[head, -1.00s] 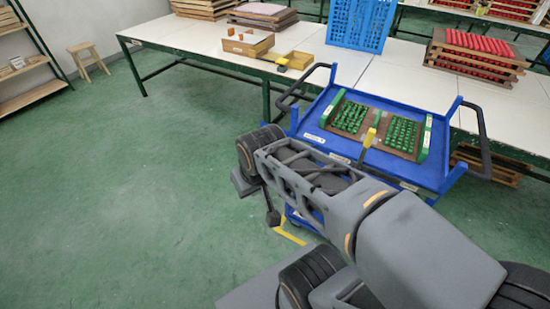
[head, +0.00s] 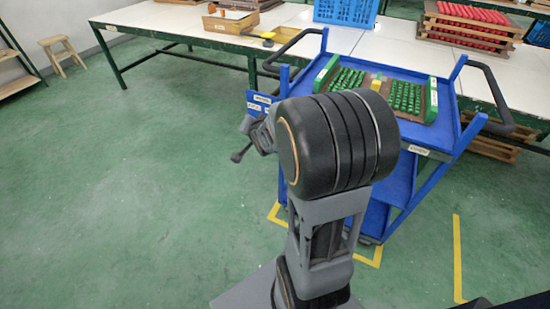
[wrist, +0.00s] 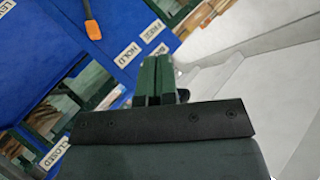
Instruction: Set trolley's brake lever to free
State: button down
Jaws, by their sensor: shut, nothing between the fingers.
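The blue trolley (head: 401,182) stands in front of the long table in the head view. In the wrist view its blue panel carries the labels FREE (wrist: 152,31) and HOLD (wrist: 127,54). A lever with an orange tip (wrist: 93,30) reaches in from the top edge, left of both labels, its tip nearer HOLD than FREE. I take it for the brake lever; its pivot is out of view. My gripper (wrist: 156,66) is shut and empty, its dark green fingers below and right of HOLD, apart from the orange tip in the picture. My arm hides part of the trolley in the head view.
The trolley carries a tray of green pieces (head: 408,97) and has black handles (head: 490,92) at both sides. Another label reads CLOSED (wrist: 54,155). The white-topped table (head: 165,22) stands behind. Green floor to the left is clear; a stool (head: 61,52) is far left.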

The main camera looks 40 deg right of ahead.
jog(key=w+d+f+m+t+b, duration=0.1)
jog(key=d+f+m+t+b, duration=0.25)
jog(key=f, duration=0.35)
jog(key=w+d+f+m+t+b, duration=0.25)
jog(key=d+f+b, duration=0.2)
jog(key=f, duration=0.25)
jog(key=s+d+f+m+t+b, duration=0.4)
jog(key=s+f+m+b, duration=0.2)
jog(key=f, duration=0.3)
jog(key=shift+t+h+b, duration=0.3)
jog(key=shift+b, duration=0.2)
jog(key=shift+f, duration=0.1)
jog(key=b+x, duration=0.2)
jog(key=x, duration=0.8)
